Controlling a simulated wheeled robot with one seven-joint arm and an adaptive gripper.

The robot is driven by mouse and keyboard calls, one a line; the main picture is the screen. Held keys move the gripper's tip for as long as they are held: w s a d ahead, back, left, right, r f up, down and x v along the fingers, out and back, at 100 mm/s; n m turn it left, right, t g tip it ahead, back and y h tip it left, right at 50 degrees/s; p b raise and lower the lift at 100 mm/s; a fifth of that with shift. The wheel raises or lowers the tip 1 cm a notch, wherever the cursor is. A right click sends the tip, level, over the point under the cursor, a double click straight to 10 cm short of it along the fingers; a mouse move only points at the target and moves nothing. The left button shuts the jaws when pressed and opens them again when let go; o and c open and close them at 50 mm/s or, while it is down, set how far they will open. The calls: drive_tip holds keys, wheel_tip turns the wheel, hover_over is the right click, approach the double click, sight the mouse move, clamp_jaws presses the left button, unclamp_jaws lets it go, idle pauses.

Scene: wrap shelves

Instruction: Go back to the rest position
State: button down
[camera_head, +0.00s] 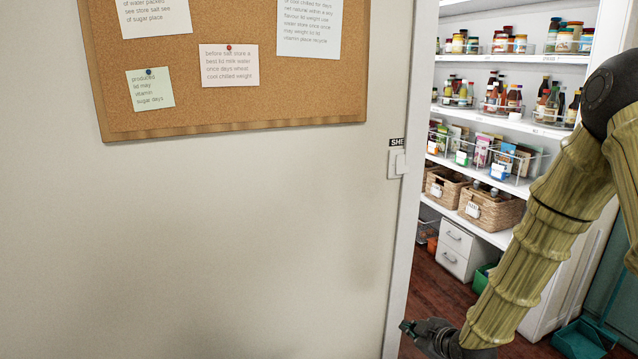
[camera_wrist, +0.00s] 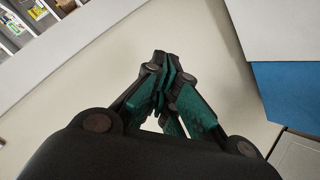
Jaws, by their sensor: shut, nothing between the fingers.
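My gripper (camera_head: 407,327) shows at the bottom of the head view, at the lower end of my arm, in front of the doorway edge. In the wrist view my gripper (camera_wrist: 165,75) has its dark fingers with green pads drawn together at the tips. It is shut and holds nothing. My arm comes down from the upper right of the head view, bent at the elbow. A pale wall fills much of the wrist view behind the fingers.
A pale wall (camera_head: 250,230) with a cork board (camera_head: 230,95) and a light switch (camera_head: 397,164) fills the left. Beyond the door frame (camera_head: 408,200) are pantry shelves (camera_head: 510,125) with jars, bottles and baskets (camera_head: 490,208), and a white drawer unit (camera_head: 457,250). A teal dustpan (camera_head: 580,338) stands lower right.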

drive_tip(key=s+a+f+m+g+h, duration=0.15)
drive_tip(key=s+f+m+g, duration=0.4)
drive_tip(key=s+f, duration=1.2)
drive_tip(key=s+f+m+g+h, duration=0.1)
drive_tip(key=s+f, duration=0.4)
drive_tip(key=s, duration=0.7)
drive_tip(key=s+f+m+g, duration=0.4)
drive_tip(key=s+f+m, duration=0.1)
drive_tip(key=s, duration=0.7)
drive_tip(key=shift+s+d+f+h, duration=0.2)
drive_tip(key=shift+d+f+h, duration=0.15)
drive_tip(key=shift+m, duration=0.25)
